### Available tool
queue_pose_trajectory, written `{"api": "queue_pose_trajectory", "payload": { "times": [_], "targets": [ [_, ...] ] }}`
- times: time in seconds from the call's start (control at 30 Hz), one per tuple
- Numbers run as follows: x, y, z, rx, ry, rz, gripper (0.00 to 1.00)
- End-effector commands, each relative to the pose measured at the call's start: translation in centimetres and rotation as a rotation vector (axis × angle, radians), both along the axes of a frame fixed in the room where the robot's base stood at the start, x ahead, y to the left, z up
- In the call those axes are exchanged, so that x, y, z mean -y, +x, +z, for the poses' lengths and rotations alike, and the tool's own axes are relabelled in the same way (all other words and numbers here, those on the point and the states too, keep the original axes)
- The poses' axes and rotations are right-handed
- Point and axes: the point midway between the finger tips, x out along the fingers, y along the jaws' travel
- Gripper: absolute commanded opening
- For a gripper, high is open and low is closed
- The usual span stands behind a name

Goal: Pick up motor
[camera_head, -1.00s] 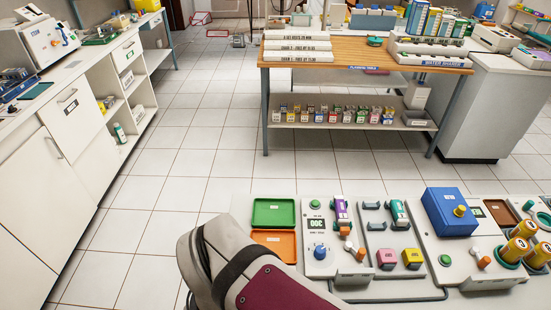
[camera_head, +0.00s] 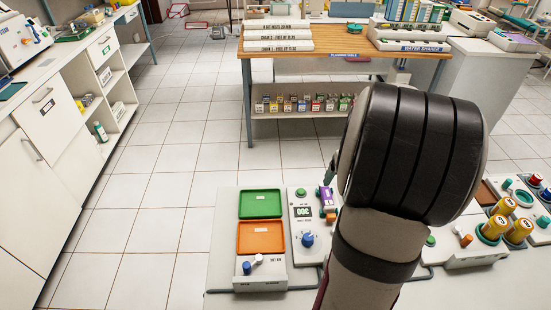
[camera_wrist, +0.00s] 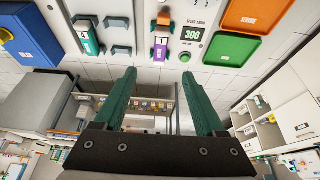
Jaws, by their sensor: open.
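Two handpiece-like pieces could be the motor; I cannot tell which. A purple-and-white one (camera_head: 326,199) stands in a holder beside the speed display, and it also shows in the wrist view (camera_wrist: 161,42), upper middle. A teal-and-white one (camera_wrist: 87,38) sits left of it in the wrist view; my arm hides it in the head view. My gripper (camera_wrist: 157,75) is open and empty, its two green fingers pointing toward the units, with the purple piece ahead between the fingertips.
A green tray (camera_head: 261,204) and an orange tray (camera_head: 261,238) lie left of the speed control unit (camera_head: 307,235). A blue box (camera_wrist: 22,36) is at the left in the wrist view. Yellow cylinders (camera_head: 493,228) stand at the right. A wooden-topped table (camera_head: 345,50) stands behind.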

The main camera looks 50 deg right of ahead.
Motion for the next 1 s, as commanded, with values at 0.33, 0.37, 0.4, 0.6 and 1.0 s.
{"api": "queue_pose_trajectory", "payload": {
  "times": [0.33, 0.37, 0.4, 0.6, 1.0],
  "targets": [
    [2.1, 2.3, -8.0, -0.003, 0.008, 0.002, 0.72],
    [2.2, 2.5, -8.4, -0.002, 0.008, 0.002, 0.72],
    [2.4, 2.7, -9.0, -0.002, 0.007, 0.002, 0.72],
    [3.6, 3.9, -11.7, -0.002, 0.008, 0.002, 0.72],
    [4.6, 4.8, -14.2, -0.001, 0.005, 0.001, 0.72]
  ]
}}
